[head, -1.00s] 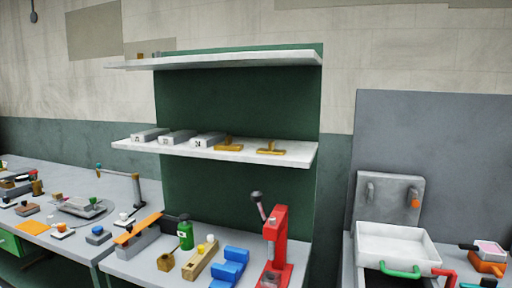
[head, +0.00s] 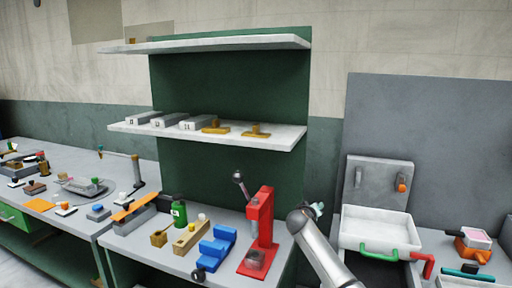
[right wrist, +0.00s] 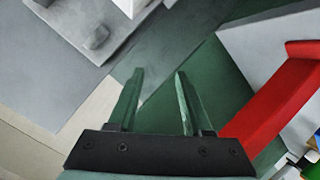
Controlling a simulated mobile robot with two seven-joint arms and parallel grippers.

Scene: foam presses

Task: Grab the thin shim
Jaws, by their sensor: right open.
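I cannot pick out a thin shim for certain in either view; small parts on the benches and shelves are too small to tell. My right gripper (head: 317,210) is raised in the head view, between the red press (head: 261,225) and the white tray (head: 376,230). In the right wrist view its two green fingers (right wrist: 160,73) are apart with nothing between them, and a red bar (right wrist: 285,98) shows to their right. My left gripper is out of view.
The middle shelf (head: 280,140) holds several grey blocks and two brass pieces. Another bench (head: 60,180) with small parts stands left.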

